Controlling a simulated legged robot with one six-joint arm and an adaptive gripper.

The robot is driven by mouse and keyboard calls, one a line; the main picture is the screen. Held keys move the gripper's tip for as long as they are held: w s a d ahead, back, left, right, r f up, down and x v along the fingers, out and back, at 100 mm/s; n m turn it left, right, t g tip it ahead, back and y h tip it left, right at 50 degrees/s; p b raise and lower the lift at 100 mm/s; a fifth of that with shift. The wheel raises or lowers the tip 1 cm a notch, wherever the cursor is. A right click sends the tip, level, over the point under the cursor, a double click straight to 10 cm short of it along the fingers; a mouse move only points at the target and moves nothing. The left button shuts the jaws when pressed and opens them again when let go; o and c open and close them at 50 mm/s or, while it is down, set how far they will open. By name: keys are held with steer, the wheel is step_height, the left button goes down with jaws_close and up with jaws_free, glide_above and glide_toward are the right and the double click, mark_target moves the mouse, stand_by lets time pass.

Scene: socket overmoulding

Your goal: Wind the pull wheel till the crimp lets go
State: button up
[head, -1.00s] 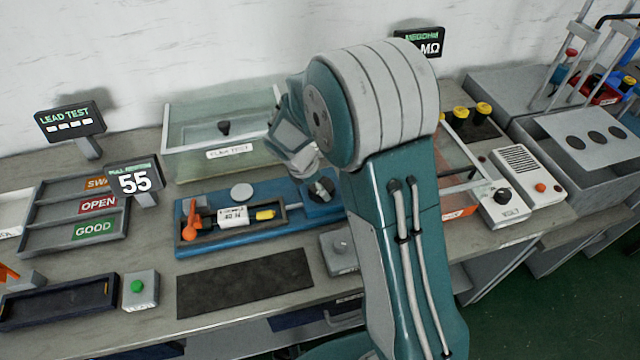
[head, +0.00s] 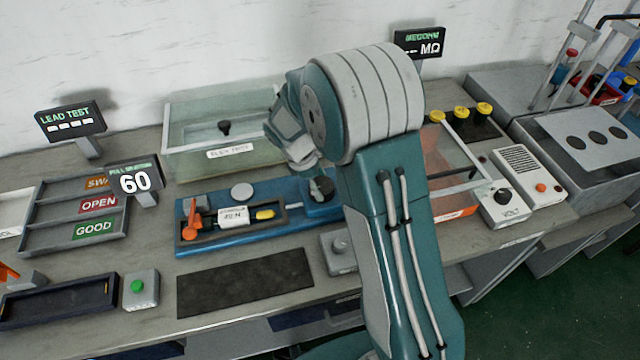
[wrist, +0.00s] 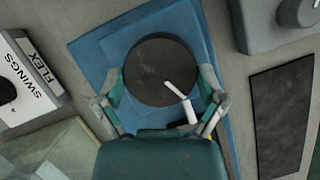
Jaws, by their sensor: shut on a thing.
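The pull wheel is a dark round disc with a white pointer line, filling the middle of the wrist view (wrist: 158,66). It also shows at the right end of the blue pull rig (head: 222,241) in the head view (head: 321,188). My gripper (wrist: 162,82) is shut on the wheel, one finger at each side of its rim. The rig's tray holds a white labelled block (head: 234,215), a yellow piece (head: 265,214) and an orange lever (head: 190,230). I cannot make out the crimp itself.
A clear lidded box (head: 222,130) stands behind the rig. A dark mat (head: 245,286) lies in front, beside a grey box with a round knob (head: 339,252). The sorting tray (head: 80,247) and green-button box (head: 140,288) are at left.

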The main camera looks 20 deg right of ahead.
steer(key=shift+m, duration=0.4)
steer(key=o, duration=0.8)
steer(key=shift+w, duration=0.1)
steer(key=v, duration=1.2)
steer(key=shift+w, duration=0.15)
